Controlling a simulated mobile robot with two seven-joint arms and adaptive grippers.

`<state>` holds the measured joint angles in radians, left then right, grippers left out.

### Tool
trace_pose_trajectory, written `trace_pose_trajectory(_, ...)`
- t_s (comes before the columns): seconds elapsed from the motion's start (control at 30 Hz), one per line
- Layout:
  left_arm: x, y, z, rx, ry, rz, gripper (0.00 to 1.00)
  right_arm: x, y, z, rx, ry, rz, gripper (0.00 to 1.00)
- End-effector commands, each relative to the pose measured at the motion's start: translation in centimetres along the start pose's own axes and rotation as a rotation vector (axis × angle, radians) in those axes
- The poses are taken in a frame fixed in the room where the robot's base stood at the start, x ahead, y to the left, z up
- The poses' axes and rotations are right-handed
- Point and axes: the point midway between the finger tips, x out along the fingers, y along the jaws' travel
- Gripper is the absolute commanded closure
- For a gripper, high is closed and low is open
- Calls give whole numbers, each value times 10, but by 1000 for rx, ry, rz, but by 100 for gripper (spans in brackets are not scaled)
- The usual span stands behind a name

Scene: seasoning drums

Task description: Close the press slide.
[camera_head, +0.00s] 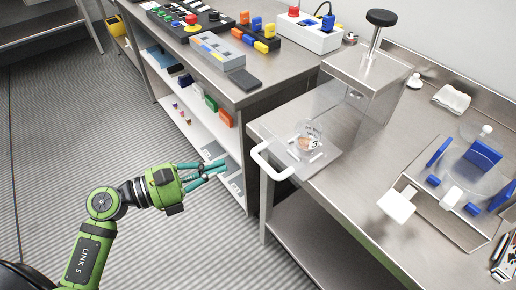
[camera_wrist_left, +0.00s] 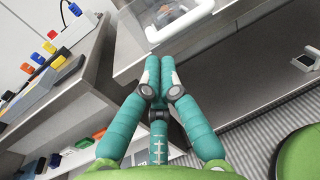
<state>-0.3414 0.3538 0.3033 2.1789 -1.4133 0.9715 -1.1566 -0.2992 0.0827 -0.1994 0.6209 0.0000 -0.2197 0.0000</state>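The press (camera_head: 372,75) is a steel box with a black-topped plunger on the right bench. Its clear slide (camera_head: 318,165) is pulled out towards the bench's front edge, with a glass piece (camera_head: 307,142) marked 3 on it. The slide's white handle (camera_head: 268,165) sticks out past the edge. My left gripper (camera_head: 226,168) is left of the handle, apart from it, its teal fingers close together and empty. In the left wrist view the fingertips (camera_wrist_left: 160,66) lie nearly side by side below the handle (camera_wrist_left: 184,32). My right gripper is not in view.
A left bench (camera_head: 235,90) carries a grey box, coloured blocks and a button panel, with shelves of small items beneath. On the right bench stand blue-and-clear parts (camera_head: 483,155) and a white cloth (camera_head: 452,98). The floor around my left arm is clear.

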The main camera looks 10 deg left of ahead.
Motion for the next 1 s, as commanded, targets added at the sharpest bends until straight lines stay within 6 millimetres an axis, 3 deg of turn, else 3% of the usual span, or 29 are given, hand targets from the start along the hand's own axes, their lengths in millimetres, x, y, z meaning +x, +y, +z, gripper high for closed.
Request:
trace_pose_trajectory(0.03,-15,3,-10,-15,-15,66,100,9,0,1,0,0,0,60)
trace_pose_trajectory(0.17,-40,12,-14,-24,-36,179,100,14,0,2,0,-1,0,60)
trace_pose_trajectory(0.33,-45,17,-12,-24,-44,222,100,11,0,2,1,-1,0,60)
trace_pose_trajectory(0.47,-28,21,-8,-24,-47,220,100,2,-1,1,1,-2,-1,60)
trace_pose_trajectory(0.8,44,36,-5,-26,-47,218,100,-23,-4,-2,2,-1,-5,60)
trace_pose_trajectory(1.0,74,43,-6,-27,-44,218,100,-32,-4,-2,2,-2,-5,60)
